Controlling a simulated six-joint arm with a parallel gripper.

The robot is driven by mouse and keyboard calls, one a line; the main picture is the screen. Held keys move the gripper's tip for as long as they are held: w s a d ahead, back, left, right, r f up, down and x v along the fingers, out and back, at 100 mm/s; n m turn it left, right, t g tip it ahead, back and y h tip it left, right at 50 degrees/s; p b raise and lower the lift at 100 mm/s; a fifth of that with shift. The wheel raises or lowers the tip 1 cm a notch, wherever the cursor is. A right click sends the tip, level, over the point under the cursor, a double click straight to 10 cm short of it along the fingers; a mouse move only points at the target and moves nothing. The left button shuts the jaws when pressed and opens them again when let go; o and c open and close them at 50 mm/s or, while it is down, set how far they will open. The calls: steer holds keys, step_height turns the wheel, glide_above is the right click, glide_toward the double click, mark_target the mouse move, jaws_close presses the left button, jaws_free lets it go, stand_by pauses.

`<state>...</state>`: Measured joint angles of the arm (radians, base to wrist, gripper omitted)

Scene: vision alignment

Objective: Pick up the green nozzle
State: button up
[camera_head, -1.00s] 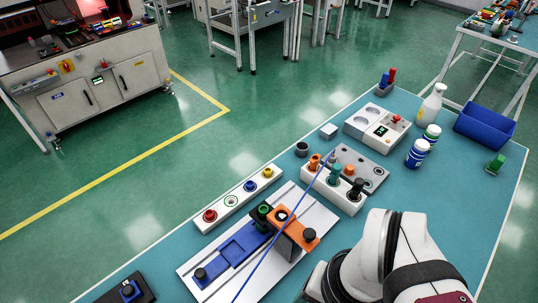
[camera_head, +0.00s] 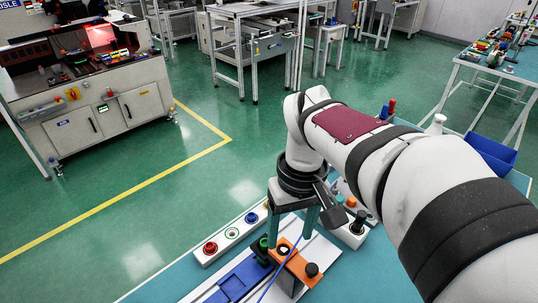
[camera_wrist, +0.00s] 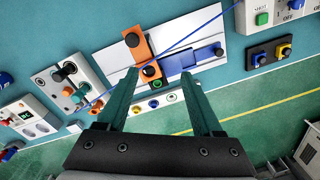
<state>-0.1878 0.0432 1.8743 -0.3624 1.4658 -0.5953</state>
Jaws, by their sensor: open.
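My gripper (camera_head: 291,240) is open and empty, pointing down over the fixture with the orange bar (camera_head: 297,263). In the wrist view, the gripper's dark green fingers (camera_wrist: 158,82) stand apart. A dark green round piece (camera_head: 263,243) is beside the orange bar; it also shows between the fingers in the wrist view (camera_wrist: 157,84). The white nozzle rack (camera_head: 352,236) is to the right, partly behind my gripper, with a black nozzle (camera_head: 358,222) visible. The rack also shows at left in the wrist view (camera_wrist: 55,80).
A white strip with coloured rings (camera_head: 232,235) lies behind the fixture. A blue tray part (camera_head: 240,282) lies on the fixture, and a thin blue cable (camera_wrist: 185,40) crosses over it. A blue bin (camera_head: 488,154) stands at the far right. My arm hides much of the table.

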mark_target(265, 244)
steer(key=w+a+f+n, duration=0.2)
steer(key=w+a+n, duration=0.3)
steer(key=w, duration=0.4)
steer(key=shift+h, duration=0.3)
steer(key=f, duration=1.5)
steer(key=shift+w+f, duration=0.3)
steer(key=shift+w, duration=0.05)
jaws_close()
